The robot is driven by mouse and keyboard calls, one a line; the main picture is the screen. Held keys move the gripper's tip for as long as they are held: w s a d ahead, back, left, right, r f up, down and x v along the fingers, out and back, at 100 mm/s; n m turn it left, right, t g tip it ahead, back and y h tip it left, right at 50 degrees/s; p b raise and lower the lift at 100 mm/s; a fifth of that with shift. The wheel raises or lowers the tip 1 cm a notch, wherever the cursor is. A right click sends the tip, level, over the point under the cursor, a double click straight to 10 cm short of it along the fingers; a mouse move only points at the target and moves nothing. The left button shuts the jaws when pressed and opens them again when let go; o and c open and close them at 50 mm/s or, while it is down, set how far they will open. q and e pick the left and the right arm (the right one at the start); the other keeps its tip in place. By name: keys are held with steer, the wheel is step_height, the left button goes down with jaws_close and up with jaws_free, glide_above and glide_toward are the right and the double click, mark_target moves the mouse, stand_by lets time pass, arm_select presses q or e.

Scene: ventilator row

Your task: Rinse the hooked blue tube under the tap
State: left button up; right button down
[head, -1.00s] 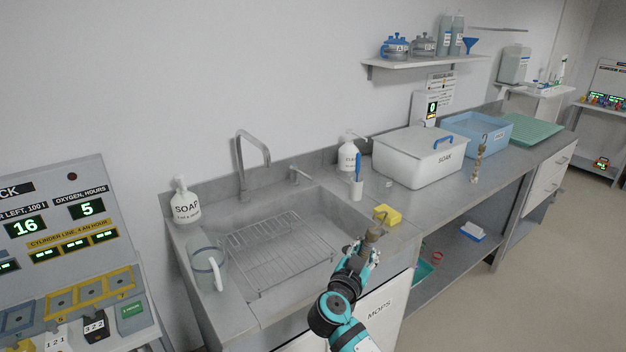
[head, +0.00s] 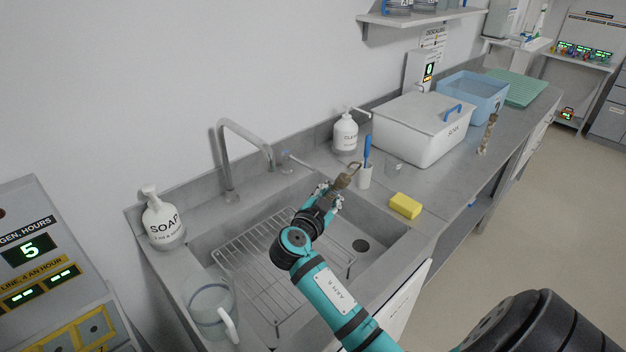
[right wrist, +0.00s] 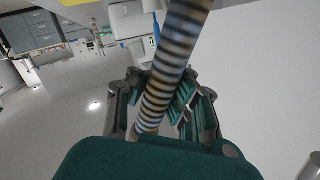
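My right gripper (head: 328,196) is over the sink, to the right of the tap (head: 240,150). It is shut on a ribbed tube, whose brownish end (head: 346,178) sticks out past the fingers. In the right wrist view the tube (right wrist: 172,65) runs up between the fingers (right wrist: 160,110), with bluish-grey and brown bands. The tube is apart from the tap spout, and I see no water running. The small tap lever (head: 290,160) stands right of the spout. My left gripper is not in view.
The sink (head: 385,245) holds a wire rack (head: 262,255). A soap bottle (head: 162,222) and clear jug (head: 210,308) stand left.

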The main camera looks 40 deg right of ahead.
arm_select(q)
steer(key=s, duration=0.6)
arm_select(e)
steer(key=shift+w+a+r, duration=0.1)
steer(key=shift+w+a, duration=0.4)
steer(key=shift+a, duration=0.3)
steer(key=w+a, duration=0.1)
steer(key=w+a+f+b, duration=0.1)
steer(key=w, duration=0.1)
steer(key=shift+w+a, duration=0.25)
steer(key=shift+a, duration=0.05)
arm_select(q)
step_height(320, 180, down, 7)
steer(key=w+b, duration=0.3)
steer(key=b, duration=0.3)
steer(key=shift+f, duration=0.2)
arm_select(e)
steer(key=w+a+f, duration=0.1)
steer(key=w+a, duration=0.3)
steer(key=w, duration=0.1)
steer(key=shift+w+a+f, duration=0.15)
steer(key=shift+w+f, duration=0.05)
steer(key=shift+w, duration=0.15)
